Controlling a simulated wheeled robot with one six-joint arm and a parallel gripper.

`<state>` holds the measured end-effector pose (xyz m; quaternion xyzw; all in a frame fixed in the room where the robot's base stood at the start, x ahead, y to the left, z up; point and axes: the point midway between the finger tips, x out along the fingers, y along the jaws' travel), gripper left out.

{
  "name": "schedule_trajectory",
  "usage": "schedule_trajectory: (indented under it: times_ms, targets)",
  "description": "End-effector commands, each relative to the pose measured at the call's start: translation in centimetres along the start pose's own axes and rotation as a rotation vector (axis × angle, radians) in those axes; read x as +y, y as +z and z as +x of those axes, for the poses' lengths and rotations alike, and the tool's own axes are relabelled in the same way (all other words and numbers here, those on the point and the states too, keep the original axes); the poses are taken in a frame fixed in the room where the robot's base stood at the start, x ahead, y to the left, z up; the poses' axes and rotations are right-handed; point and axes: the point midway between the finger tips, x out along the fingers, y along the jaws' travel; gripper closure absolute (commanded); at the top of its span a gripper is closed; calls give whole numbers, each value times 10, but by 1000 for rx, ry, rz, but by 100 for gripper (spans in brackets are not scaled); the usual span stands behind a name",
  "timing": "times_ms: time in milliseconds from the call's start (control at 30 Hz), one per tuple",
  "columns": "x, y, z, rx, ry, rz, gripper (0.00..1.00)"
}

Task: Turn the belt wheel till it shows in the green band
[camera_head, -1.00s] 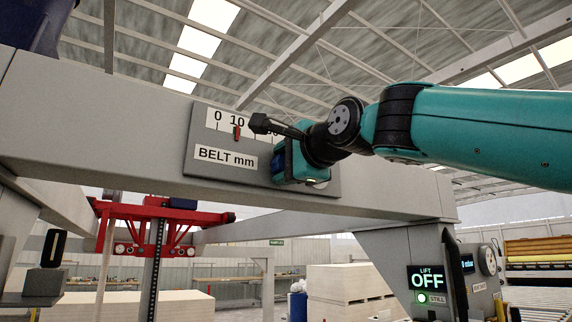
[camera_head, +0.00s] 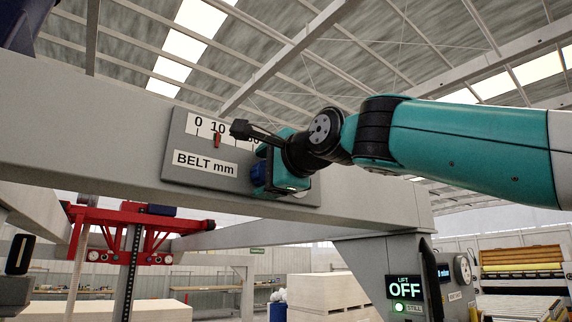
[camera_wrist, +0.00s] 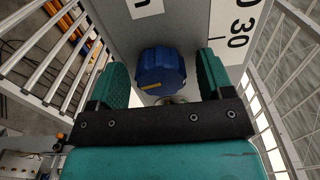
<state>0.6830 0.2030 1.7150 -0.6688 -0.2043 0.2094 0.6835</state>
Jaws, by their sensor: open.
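The belt wheel (camera_wrist: 162,70) is a ribbed blue knob with a yellow mark on its rim. In the wrist view it sits between the two teal fingers of my gripper (camera_wrist: 163,62), with a gap showing on each side. In the head view my gripper (camera_head: 272,170) is at the right part of the grey panel labelled BELT mm (camera_head: 205,163), and mostly hides the wheel. A white scale (camera_head: 204,128) above the label has a red pointer (camera_head: 218,140) at about 10. The scale's right part is hidden behind my wrist. I see no green band.
The panel is on a large grey gantry beam (camera_head: 100,130). A red carriage (camera_head: 125,232) hangs below at left. A display reading LIFT OFF (camera_head: 405,287) with a green lamp is at lower right. Stacked boards (camera_head: 322,290) stand behind. Air around my arm is open.

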Motion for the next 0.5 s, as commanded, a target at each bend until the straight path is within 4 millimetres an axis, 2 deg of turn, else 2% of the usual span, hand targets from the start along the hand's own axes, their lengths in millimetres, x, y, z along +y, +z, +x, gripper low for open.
schedule_trajectory:
  times_ms: [167,500]
  targets:
    - [4,0,-29,0,-5,0,26]
    - [5,-1,-116,1,-5,1,26]
